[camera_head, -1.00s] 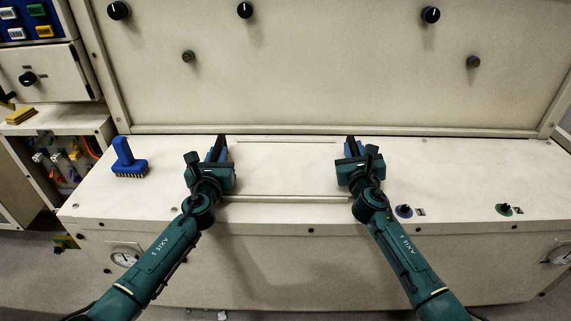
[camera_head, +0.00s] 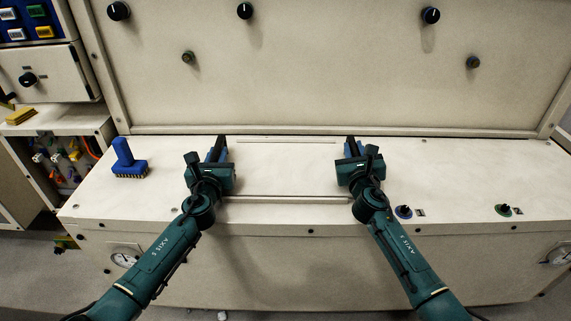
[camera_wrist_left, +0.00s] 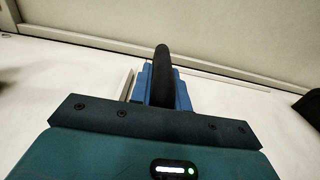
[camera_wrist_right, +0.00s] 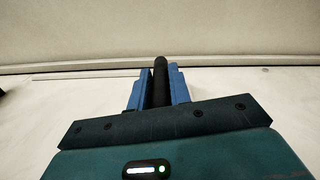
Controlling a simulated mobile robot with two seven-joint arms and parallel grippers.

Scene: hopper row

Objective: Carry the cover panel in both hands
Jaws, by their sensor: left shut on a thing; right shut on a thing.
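The cover panel (camera_head: 285,172) is a flat cream plate between my two grippers, level with or close above the bench top; I cannot tell whether there is a gap under it. Its colour nearly matches the bench. My left gripper (camera_head: 217,152) is at its left end, its blue fingers closed around a dark bar handle (camera_wrist_left: 162,78). My right gripper (camera_head: 353,150) is at its right end, its blue fingers closed around a similar dark handle (camera_wrist_right: 160,82). The grippers hide parts of both panel ends.
A blue brush (camera_head: 127,160) stands on the bench top (camera_head: 460,175) left of my left gripper. An upright back panel (camera_head: 340,75) with several knobs rises behind.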

